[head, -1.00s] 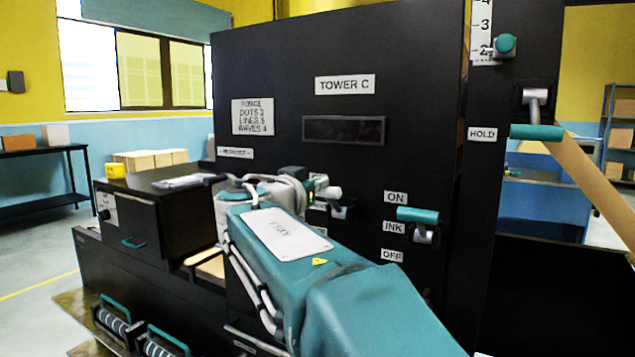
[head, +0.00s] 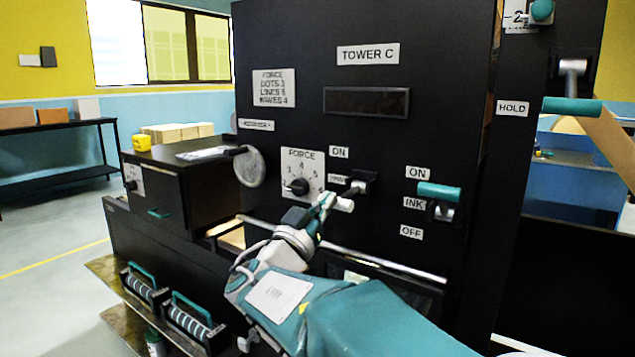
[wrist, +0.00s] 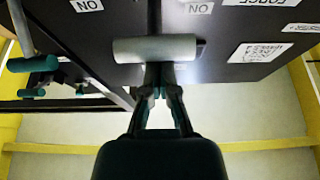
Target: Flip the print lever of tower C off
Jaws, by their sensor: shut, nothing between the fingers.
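The print lever of tower C has a white bar handle (head: 343,204) and a dark mount on the black panel. Its handle now sits lower than the mount, so the lever points downward. The ON label (head: 339,152) shows above it; the print label is partly covered and an OFF label is hidden. My gripper (head: 326,204) is shut and empty, its tips at the left end of the handle in the head view. In the wrist view, the handle (wrist: 155,48) lies across just beyond the shut fingertips (wrist: 159,72); I cannot tell whether they touch.
The teal-handled ink lever (head: 438,192) is to the right, its handle raised. The force dial (head: 299,187) is close on the left. A hold lever with a teal bar (head: 572,106) is at the far right. A metal rail (head: 385,262) runs below.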

